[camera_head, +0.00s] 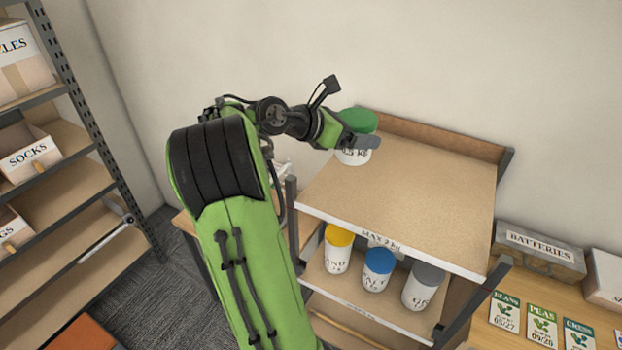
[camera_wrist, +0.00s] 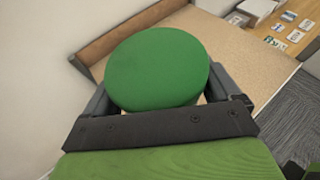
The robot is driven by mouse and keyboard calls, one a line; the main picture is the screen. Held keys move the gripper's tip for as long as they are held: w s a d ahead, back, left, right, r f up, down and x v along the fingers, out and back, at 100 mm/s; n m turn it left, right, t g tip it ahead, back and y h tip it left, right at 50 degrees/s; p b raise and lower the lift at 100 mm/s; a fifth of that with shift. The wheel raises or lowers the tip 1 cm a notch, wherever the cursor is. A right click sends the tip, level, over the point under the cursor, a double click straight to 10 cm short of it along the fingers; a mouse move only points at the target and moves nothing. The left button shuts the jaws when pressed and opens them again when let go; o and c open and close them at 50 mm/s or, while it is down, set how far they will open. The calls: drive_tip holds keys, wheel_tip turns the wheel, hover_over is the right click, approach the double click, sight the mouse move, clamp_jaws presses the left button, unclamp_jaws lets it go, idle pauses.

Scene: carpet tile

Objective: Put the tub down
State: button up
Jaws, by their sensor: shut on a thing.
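The tub (camera_head: 353,155) is white with a green lid and part of a weight label showing. It is at the left back part of the shelf unit's top board (camera_head: 420,190). My gripper (camera_head: 358,143) is shut on the tub from the left, with a finger across it just below the lid. In the wrist view the tub's green lid (camera_wrist: 157,70) fills the middle, between the two fingers. Whether the tub's base touches the board or hangs just above it, I cannot tell.
The top board is otherwise bare, with a raised back edge and a "MAX 2 kg" front label. Below stand tubs with yellow (camera_head: 338,248), blue (camera_head: 377,269) and grey (camera_head: 422,286) lids. A batteries box (camera_head: 538,252) is at right; a rack with boxes (camera_head: 30,155) is at left.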

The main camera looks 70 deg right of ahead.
drive_tip(key=f+b, duration=0.1)
drive_tip(key=f, duration=0.2)
drive_tip(key=f+b, duration=0.1)
drive_tip(key=f, duration=0.2)
drive_tip(key=s+f+b, duration=0.1)
drive_tip(key=f, duration=0.3)
drive_tip(key=shift+r, duration=0.1)
